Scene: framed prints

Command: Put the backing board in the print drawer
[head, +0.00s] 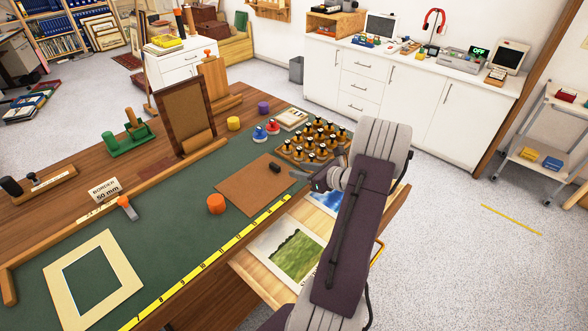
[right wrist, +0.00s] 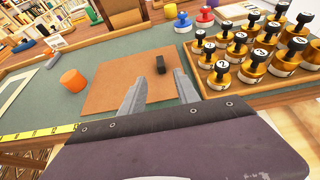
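The backing board (head: 250,186) is a flat brown square lying on the green mat, with a small black block (head: 275,167) on it. It also shows in the right wrist view (right wrist: 120,88). The print drawer (head: 316,222) stands open below the table's front edge. It holds a green landscape print (head: 292,250) and a blue print (head: 328,202), partly hidden by my right arm. My right gripper (right wrist: 158,88) is open and empty, its fingertips pointing at the board's near right part; I cannot tell whether they touch it. My left gripper is not in view.
Brass weights with black knobs (head: 312,140) stand in a wooden tray close to the right gripper. A yellow ruler strip (head: 205,262) runs along the front edge. A cream mat frame (head: 92,279) lies at the left.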

